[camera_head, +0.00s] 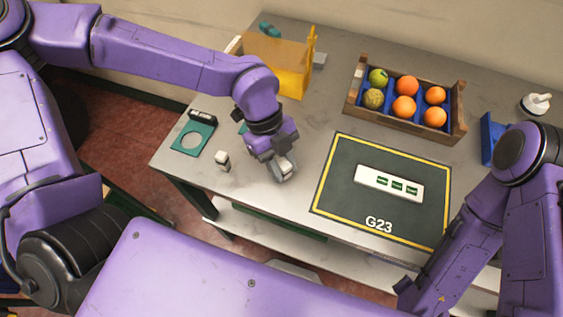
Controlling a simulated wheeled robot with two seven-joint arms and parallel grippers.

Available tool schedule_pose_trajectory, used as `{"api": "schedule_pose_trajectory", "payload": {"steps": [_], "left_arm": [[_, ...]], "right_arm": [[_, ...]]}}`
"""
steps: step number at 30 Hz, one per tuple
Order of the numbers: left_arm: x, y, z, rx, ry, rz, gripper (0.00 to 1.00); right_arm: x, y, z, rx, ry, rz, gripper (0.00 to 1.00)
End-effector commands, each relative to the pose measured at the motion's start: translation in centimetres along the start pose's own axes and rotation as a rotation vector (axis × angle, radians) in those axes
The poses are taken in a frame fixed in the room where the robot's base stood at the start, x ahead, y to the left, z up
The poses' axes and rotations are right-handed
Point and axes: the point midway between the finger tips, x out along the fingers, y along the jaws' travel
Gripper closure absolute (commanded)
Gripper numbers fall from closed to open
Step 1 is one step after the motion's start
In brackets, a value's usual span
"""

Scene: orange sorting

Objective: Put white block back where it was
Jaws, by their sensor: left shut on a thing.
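My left gripper (283,172) is low over the table, left of the dark mat. It is shut on a small pale block (287,168), which looks like the white block; the fingers hide much of it. Another small white piece (222,158) with a dark side stands on the table to the left of the gripper, apart from it. My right gripper (405,288) shows only in part at the lower right, and its jaws cannot be made out.
A dark mat (332,200) marked G23 bears a white card (372,178). A wooden crate (455,118) holds several oranges and greenish fruits. A yellow bin (292,82) stands behind. A teal plate (181,147) with a round opening lies left. A blue item (490,140) stands right.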

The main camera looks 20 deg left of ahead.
Motion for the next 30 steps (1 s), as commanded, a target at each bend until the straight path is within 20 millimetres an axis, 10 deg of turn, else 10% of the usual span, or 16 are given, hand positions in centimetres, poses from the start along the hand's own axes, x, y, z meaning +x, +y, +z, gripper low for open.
{"api": "schedule_pose_trajectory", "payload": {"steps": [24,25,27,30], "left_arm": [[0.90,0.00,0.43,0.000,0.000,0.000,1.00],[0.90,0.00,0.43,0.000,0.000,0.000,0.64],[0.89,0.00,0.43,0.000,0.000,0.000,0.41],[0.89,0.00,0.43,0.000,0.000,0.000,0.41]], "right_arm": [[0.52,-0.05,0.22,0.000,0.000,0.000,0.57],[0.52,-0.05,0.22,0.000,0.000,0.000,0.57],[0.52,-0.05,0.22,0.000,0.000,0.000,0.57],[0.52,-0.05,0.22,0.000,0.000,0.000,0.57]]}}
